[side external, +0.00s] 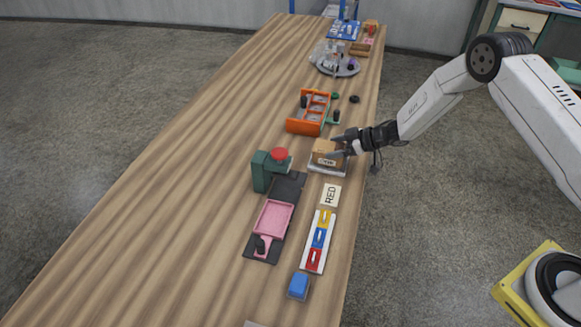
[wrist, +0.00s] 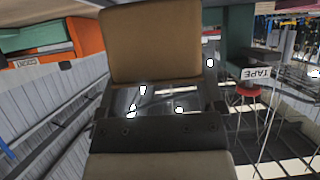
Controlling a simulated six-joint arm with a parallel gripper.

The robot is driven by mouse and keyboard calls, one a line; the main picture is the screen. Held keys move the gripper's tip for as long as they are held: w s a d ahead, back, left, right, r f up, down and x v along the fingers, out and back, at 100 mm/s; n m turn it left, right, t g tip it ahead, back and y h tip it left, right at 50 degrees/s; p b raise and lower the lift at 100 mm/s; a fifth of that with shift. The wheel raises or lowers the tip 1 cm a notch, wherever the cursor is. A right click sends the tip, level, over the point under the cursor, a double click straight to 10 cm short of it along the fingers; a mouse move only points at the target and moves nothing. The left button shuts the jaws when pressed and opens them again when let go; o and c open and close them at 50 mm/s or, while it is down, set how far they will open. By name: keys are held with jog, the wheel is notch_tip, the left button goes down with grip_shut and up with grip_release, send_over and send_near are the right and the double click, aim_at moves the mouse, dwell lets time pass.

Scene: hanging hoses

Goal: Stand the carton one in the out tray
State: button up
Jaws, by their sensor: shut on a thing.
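The carton (side external: 325,147) is a small tan box with a dark-marked pale label on its front, near the right edge of the bench in the side external view. My gripper (side external: 338,148) reaches in from the right and is shut on the carton. A shallow pale-rimmed tray (side external: 328,170) is directly under the carton. I cannot tell whether the carton touches its floor or hangs just above. In the wrist view a brown block-like face and dark gripper parts fill the middle; the fingertips' contact is hidden.
An orange rack (side external: 307,113) stands behind the tray. A green box with a red button (side external: 279,154) stands to its left. A RED card (side external: 331,195) and a strip of coloured blocks (side external: 319,240) lie in front. The bench's left half is clear.

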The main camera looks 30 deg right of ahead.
jog(key=shift+f, duration=0.55)
jog(key=shift+f, duration=0.15)
jog(key=o, duration=1)
jog(key=shift+c, duration=0.2)
jog(key=shift+r, duration=0.2)
jog(key=v, duration=1.2)
